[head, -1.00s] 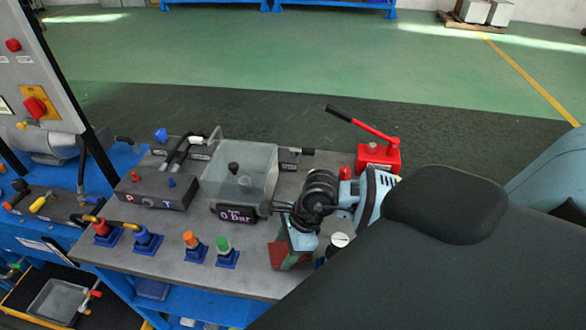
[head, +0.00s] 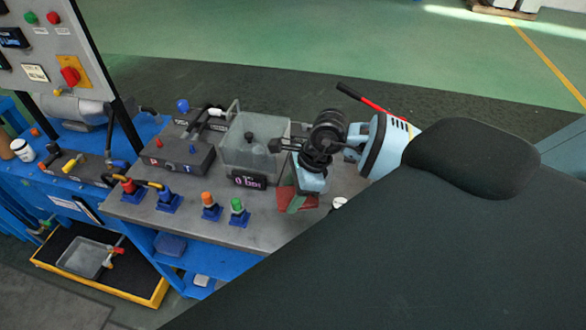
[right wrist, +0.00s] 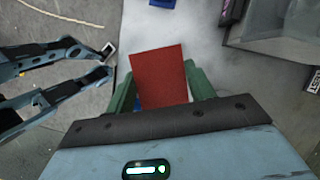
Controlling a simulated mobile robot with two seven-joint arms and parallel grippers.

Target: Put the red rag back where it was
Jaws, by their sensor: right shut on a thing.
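The red rag (head: 285,199) is a flat red square above the grey tabletop, to the right of the clear tank. It also shows in the right wrist view (right wrist: 160,72), standing out between the green fingers. My right gripper (head: 297,204) is shut on the rag and points down. In the right wrist view its two green fingers (right wrist: 165,95) lie on either side of the rag, whose lower edge is hidden by the gripper body. Whether the rag touches the tabletop I cannot tell.
Left of the rag, the grey tabletop (head: 225,232) holds green (head: 238,206), orange (head: 207,200), blue (head: 167,196) and red (head: 128,187) plugs in blue bases. The clear tank (head: 255,150) has a "0 bar" display. A red pump handle (head: 375,103) rises behind my arm.

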